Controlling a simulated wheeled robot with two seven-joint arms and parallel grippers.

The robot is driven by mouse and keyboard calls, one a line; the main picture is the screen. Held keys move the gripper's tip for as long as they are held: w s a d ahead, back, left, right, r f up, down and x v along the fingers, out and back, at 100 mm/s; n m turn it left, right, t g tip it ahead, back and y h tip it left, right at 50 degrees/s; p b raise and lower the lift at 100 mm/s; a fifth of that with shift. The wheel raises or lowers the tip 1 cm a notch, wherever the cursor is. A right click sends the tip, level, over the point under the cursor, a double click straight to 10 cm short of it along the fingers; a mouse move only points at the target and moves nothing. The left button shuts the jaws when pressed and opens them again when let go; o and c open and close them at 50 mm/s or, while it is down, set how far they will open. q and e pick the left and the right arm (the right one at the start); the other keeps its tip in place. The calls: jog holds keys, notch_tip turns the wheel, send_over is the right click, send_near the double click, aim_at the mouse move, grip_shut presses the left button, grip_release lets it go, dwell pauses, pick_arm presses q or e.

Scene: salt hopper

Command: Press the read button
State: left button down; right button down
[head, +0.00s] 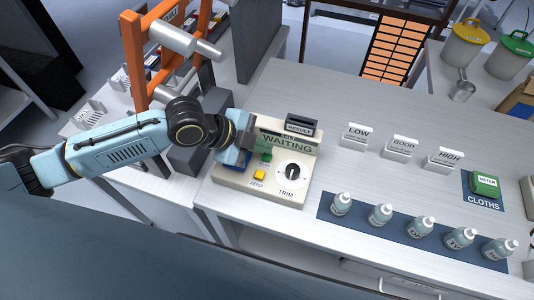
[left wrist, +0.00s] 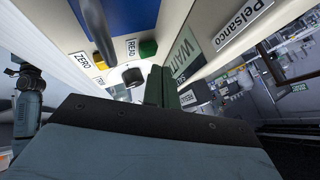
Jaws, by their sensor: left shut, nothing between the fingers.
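The cream meter box (head: 240,189) stands on the white table, its screen (head: 287,143) reading WAITING. The green read button (head: 266,157) is on its top face, above the yellow zero button (head: 260,175) and left of the black trim knob (head: 292,172). My left gripper (head: 256,146) is shut and empty, over the box just above and left of the green button. In the left wrist view, the shut fingers (left wrist: 160,88) are near the green button (left wrist: 148,48); I cannot tell whether they touch it. My right gripper is not in view.
A black RESULT holder (head: 300,125) stands behind the meter. LOW (head: 356,137), GOOD (head: 402,149) and HIGH (head: 445,160) card stands are to the right. Several bottles (head: 380,215) stand on a dark blue mat. An orange frame (head: 135,65) rises at the left.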

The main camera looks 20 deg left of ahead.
aim_at(262, 157)
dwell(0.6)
pick_arm(q)
jog(key=shift+f, duration=0.45)
jog(key=shift+f+b, duration=0.3)
jog(key=shift+f, duration=0.25)
dwell(0.6)
jog(key=shift+r+p, duration=1)
notch_tip(262, 157, up, 5)
jog(key=p, duration=0.5)
jog(key=shift+r, duration=0.1)
